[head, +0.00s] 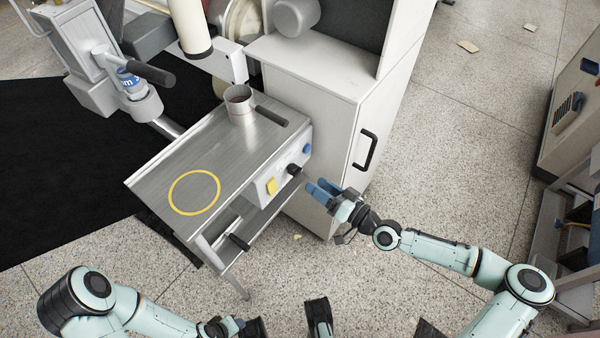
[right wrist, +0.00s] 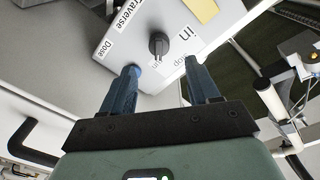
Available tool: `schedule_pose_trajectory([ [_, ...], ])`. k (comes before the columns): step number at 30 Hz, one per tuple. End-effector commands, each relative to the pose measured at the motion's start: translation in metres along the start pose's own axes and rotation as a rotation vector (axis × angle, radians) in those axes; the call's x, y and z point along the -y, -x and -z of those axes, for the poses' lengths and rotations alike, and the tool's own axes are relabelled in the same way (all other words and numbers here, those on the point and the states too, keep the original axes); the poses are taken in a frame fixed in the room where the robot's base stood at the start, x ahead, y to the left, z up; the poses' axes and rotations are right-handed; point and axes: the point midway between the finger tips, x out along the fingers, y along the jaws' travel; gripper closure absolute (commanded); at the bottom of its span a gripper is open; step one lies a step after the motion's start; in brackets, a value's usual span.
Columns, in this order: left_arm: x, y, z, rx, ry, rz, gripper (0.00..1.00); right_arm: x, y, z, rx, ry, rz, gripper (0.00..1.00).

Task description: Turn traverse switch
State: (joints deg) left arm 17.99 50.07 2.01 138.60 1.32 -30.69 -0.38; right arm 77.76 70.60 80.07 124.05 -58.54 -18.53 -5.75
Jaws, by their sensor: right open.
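The white control box (head: 275,175) is mounted at the side of the metal table. In the right wrist view the black knob (right wrist: 159,46) sits between labels reading "Traverse", "Dose" and "in". My right gripper (head: 320,189) is open and empty, just off the box. In the right wrist view its fingers (right wrist: 163,70) straddle the line to the black knob, which lies beyond the tips. The left fingertip partly covers the blue knob. My left gripper (head: 228,327) is low in the head view, its jaws unclear.
The metal table top (head: 165,170) bears a yellow ring mark and a cup (head: 239,104). A white cabinet (head: 340,130) with a black handle (head: 366,150) stands right beside the box, close to my right gripper. Open speckled floor lies to the right.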

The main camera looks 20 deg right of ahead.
Motion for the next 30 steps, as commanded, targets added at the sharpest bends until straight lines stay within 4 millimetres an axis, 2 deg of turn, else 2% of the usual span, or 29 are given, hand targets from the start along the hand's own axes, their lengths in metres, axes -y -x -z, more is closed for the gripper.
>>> schedule_pose_trajectory([
  [3, 0.001, -0.002, 0.001, -0.004, 0.001, 0.001, 0.57, 0.001, -0.028, -0.001, 0.002, 0.002, 0.004, 0.39],
  [10, 0.002, -0.005, 0.006, -0.017, 0.002, 0.002, 0.57, 0.000, -0.063, -0.001, 0.001, -0.001, 0.002, 0.39],
  [15, 0.003, -0.006, 0.008, -0.022, 0.002, 0.002, 0.57, 0.000, -0.074, -0.001, 0.001, -0.001, 0.001, 0.39],
  [23, 0.003, -0.006, 0.008, -0.024, 0.002, 0.002, 0.57, -0.001, -0.075, -0.001, 0.001, -0.002, 0.000, 0.39],
  [24, 0.003, -0.006, 0.008, -0.024, 0.002, 0.002, 0.57, -0.001, -0.075, -0.001, 0.001, -0.002, 0.000, 0.43],
  [29, 0.003, -0.006, 0.008, -0.024, 0.002, 0.002, 0.57, 0.000, -0.075, -0.001, 0.001, -0.002, 0.001, 0.95],
  [30, 0.002, -0.006, 0.008, -0.024, 0.002, 0.002, 0.57, 0.000, -0.075, -0.001, 0.001, -0.002, 0.001, 0.95],
])
